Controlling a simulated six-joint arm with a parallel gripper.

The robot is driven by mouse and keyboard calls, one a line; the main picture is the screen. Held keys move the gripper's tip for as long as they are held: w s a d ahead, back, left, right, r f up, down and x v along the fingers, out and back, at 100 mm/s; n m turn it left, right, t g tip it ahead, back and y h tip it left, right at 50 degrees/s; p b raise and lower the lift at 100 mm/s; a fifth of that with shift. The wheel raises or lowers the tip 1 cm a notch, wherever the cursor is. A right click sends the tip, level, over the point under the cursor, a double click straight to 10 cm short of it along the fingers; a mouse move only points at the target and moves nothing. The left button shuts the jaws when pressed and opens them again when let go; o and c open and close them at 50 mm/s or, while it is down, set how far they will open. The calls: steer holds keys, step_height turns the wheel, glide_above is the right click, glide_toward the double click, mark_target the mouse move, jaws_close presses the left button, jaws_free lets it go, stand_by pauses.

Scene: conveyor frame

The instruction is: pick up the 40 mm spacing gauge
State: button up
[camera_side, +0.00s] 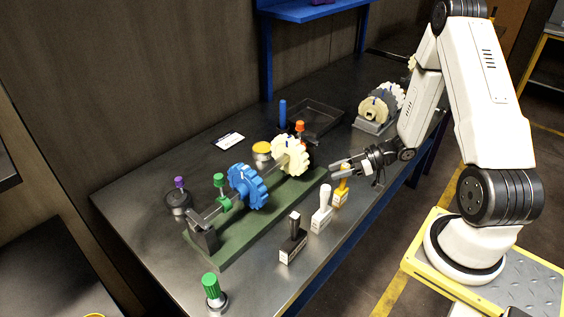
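Three upright gauges with handles stand along the front of the bench: a black-handled gauge (293,245), a white-handled gauge (322,212) and a yellow-handled gauge (341,192). Each has a pale labelled block at its base. The labels are too small to read, so I cannot tell which is the 40 mm spacing gauge. My gripper (336,171) is level and points left, close to the top of the yellow-handled gauge. Its fingers look apart with nothing between them. I cannot tell whether it touches that gauge.
A green fixture (222,251) carries a shaft with a blue gear (245,187) and a cream gear (290,156), left of my gripper. A green-topped knob (212,291) stands at the front left. A dark tray (318,118) lies behind. The back-left bench is mostly clear.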

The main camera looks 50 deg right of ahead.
jaws_close()
stand_by(1.1)
